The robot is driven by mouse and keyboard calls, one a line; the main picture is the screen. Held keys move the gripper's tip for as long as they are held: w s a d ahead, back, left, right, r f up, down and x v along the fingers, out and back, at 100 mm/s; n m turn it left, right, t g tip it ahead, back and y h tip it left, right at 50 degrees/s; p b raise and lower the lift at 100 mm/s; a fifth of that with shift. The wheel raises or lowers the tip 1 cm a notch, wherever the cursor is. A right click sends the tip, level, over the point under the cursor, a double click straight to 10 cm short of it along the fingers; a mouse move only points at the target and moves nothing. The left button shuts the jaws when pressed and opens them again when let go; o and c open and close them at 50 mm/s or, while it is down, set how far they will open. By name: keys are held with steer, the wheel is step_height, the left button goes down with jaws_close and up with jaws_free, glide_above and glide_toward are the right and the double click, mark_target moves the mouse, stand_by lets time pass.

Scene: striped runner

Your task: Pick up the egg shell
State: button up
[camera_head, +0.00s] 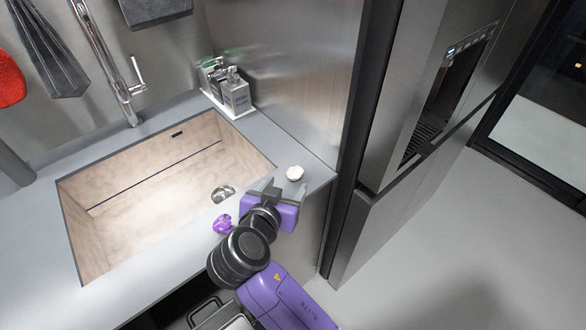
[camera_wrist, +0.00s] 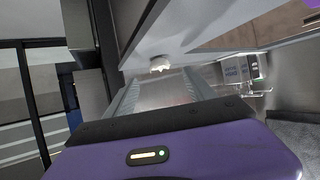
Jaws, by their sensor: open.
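A small white egg shell (camera_head: 294,173) sits on the grey counter near its right corner, by the sink. In the wrist view the egg shell (camera_wrist: 160,63) shows ahead, in the gap between my fingers. My gripper (camera_head: 283,186) is open, low at the counter's front edge, with its fingers pointing toward the shell. The fingers also show in the wrist view (camera_wrist: 160,88), spread wide with nothing between them. The shell appears to lie just beyond the fingertips, apart from them.
A sink (camera_head: 150,185) is cut into the counter to the left. A purple object (camera_head: 222,224) lies on the counter left of my gripper. Soap bottles (camera_head: 235,93) stand at the back. A steel fridge (camera_head: 400,130) rises on the right.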

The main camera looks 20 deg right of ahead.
mark_target(293, 176)
steer(key=p+x, duration=0.2)
steer(key=x, duration=0.5)
steer(key=shift+w+d, duration=0.2)
steer(key=shift+c, duration=0.2)
jaws_close()
